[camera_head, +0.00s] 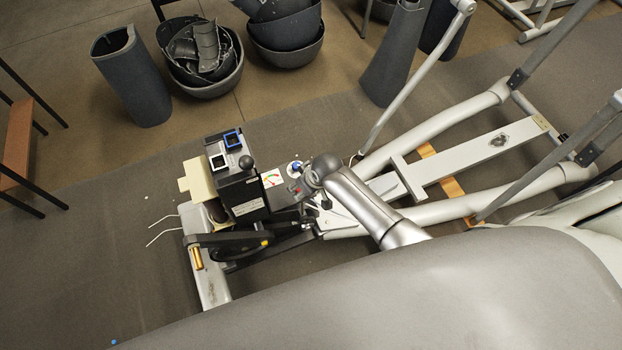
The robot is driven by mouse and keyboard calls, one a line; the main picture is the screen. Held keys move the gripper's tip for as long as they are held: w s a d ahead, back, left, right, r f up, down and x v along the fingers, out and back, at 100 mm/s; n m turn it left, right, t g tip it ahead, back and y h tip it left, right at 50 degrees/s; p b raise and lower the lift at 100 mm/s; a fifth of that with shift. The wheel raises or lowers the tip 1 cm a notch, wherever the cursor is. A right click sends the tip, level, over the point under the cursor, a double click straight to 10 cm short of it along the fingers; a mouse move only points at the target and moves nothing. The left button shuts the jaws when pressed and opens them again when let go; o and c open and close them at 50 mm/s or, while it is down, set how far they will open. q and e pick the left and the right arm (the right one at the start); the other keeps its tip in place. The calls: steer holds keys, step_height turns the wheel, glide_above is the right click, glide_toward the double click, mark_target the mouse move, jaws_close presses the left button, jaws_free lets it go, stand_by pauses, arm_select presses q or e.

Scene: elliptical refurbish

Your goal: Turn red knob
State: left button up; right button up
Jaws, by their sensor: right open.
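A small red part (292,187), which looks like the red knob, shows on the elliptical machine (463,158) beside the black drive housing (236,180). It is small and partly hidden by my right gripper. My right arm comes in from the lower right, and its wrist covers much of this spot. My right gripper (303,197) is open and close beside the red part; I cannot tell whether they touch. A blue and white round part (295,168) sits just above the red one. My left gripper is not in view.
Grey frame rails and upright poles of the machine fill the right. Black bowls (204,62) and rolled dark sheets (131,76) stand at the back. A brown bench (17,142) is at the left edge. The floor at lower left is mostly clear.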

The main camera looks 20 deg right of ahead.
steer(key=v, duration=0.9)
steer(key=shift+f, duration=0.1)
steer(key=s+d+f+g+b, duration=0.1)
steer(key=s+f, duration=0.3)
steer(key=f, duration=0.3)
steer(key=s+d+f+m+h+b, duration=0.1)
steer(key=s+d+f, duration=0.1)
steer(key=s+f, duration=0.35)
steer(key=s+d+f+g, duration=0.1)
steer(key=s+f, duration=0.2)
steer(key=f, duration=0.6)
steer(key=s+d+f, duration=0.1)
steer(key=s+f, duration=0.3)
steer(key=s, duration=0.4)
steer(key=s+d+f+g+b, duration=0.1)
steer(key=s+f, duration=0.4)
steer(key=s, duration=0.4)
steer(key=s+d+f+b, duration=0.1)
steer(key=s+f, duration=0.4)
steer(key=s, duration=0.4)
steer(key=shift+m+h, duration=0.3)
steer(key=shift+w, duration=0.15)
